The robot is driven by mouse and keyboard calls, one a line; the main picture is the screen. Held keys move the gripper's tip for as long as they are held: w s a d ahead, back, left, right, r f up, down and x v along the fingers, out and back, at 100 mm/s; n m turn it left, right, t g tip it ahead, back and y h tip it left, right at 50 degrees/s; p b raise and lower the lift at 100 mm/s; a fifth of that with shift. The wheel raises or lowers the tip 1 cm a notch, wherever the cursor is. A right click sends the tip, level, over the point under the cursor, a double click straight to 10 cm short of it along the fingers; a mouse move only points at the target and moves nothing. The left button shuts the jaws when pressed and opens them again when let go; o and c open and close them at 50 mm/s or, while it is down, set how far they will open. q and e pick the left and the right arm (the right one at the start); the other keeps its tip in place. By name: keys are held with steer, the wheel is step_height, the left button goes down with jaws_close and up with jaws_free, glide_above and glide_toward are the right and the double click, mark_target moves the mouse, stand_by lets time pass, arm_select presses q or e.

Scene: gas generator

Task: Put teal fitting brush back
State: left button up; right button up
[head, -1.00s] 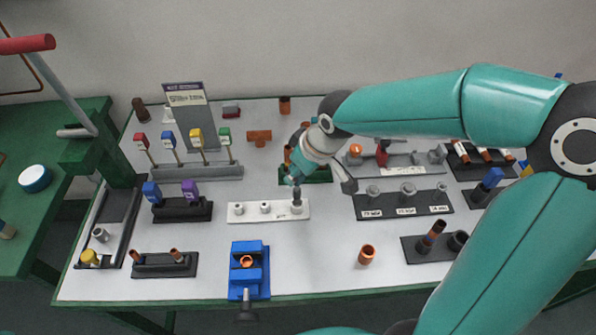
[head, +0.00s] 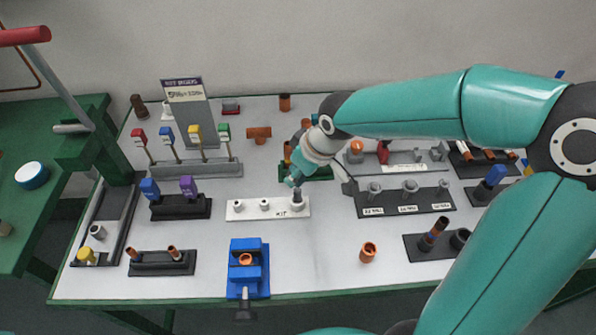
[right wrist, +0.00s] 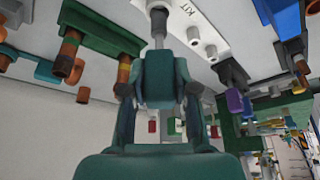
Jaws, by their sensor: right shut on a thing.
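My right gripper (head: 296,180) is shut on the teal fitting brush (head: 291,182), whose teal handle (right wrist: 160,78) sits between the dark fingers in the right wrist view. The gripper is over the right end of the white KIT rack (head: 278,208). A grey stem or post (right wrist: 159,25) stands in line with the handle at the rack's right end. I cannot tell whether the brush is seated there or only touching. The rack also shows in the right wrist view (right wrist: 178,13). My left gripper is not in view.
A black stand with a blue and a purple handle (head: 187,187) is left of the rack. A black labelled rack (head: 405,200) is at the right. A green block (head: 318,173) is close behind the gripper. The blue vise (head: 262,285) stands in front. Bare table lies between.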

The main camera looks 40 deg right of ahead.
steer(key=shift+f+b, duration=1.6)
steer(key=shift+f, duration=0.25)
steer(key=shift+f, duration=0.15)
steer(key=o, duration=1.1)
steer(key=shift+c, duration=0.2)
steer(key=v, duration=1.2)
